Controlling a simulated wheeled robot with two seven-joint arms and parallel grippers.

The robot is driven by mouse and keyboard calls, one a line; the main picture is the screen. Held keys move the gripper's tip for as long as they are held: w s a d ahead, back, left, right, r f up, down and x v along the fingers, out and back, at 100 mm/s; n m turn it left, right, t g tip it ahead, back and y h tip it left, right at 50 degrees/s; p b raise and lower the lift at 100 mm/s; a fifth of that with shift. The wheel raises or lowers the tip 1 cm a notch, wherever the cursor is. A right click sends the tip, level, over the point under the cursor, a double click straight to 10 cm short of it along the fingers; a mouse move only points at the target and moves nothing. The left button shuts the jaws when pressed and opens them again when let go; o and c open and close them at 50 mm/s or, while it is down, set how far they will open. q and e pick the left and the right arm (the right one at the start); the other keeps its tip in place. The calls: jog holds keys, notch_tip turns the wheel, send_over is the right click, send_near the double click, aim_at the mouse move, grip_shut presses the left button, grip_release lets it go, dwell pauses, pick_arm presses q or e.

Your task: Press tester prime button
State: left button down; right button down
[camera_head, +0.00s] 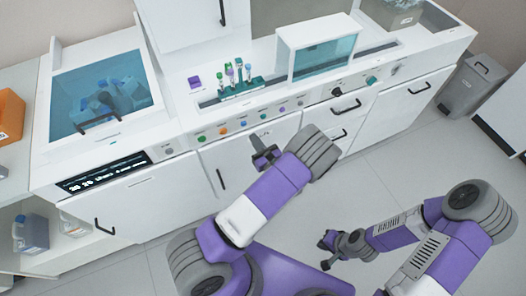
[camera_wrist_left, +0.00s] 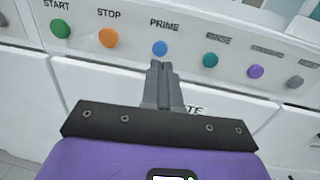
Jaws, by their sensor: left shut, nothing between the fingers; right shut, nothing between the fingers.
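The blue prime button (camera_wrist_left: 160,48) sits under the PRIME label on the white front panel of the tester, between the orange STOP button (camera_wrist_left: 109,37) and the teal RINSE button (camera_wrist_left: 210,60). In the head view the prime button (camera_head: 244,121) is small, in the panel's button row. My left gripper (camera_wrist_left: 160,68) is shut and empty, its fingertips showing just below the prime button in the left wrist view. I see no contact. In the head view my left gripper (camera_head: 262,153) is in front of the panel. My right gripper (camera_head: 327,242) is shut and empty, low over the floor.
A green START button (camera_wrist_left: 60,28) and a purple button (camera_wrist_left: 255,72) share the row. A rack of capped tubes (camera_head: 240,88) stands on the counter above. A blue-windowed cabinet (camera_head: 100,95) is at left. A grey bin (camera_head: 468,85) stands at right. Floor is open at right.

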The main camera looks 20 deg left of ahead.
aim_at(245, 124)
pick_arm(q)
jog(key=x, duration=0.5)
pick_arm(e)
jog(key=shift+f, duration=0.3)
pick_arm(q)
jog(key=shift+w+a+r, duration=0.1)
jog(key=shift+w+a, duration=0.35)
jog(key=shift+a, duration=0.15)
jog(key=shift+a+r, duration=0.15)
pick_arm(e)
jog(key=shift+s+d, duration=0.15)
pick_arm(q)
jog(key=shift+d, duration=0.35)
jog(key=v, duration=1.4)
jog(key=shift+f+p, duration=0.2)
jog(key=shift+p, duration=0.25)
pick_arm(e)
jog(key=shift+s+r, duration=0.25)
jog(key=shift+r, duration=0.45)
pick_arm(q)
jog(key=shift+s, duration=0.1)
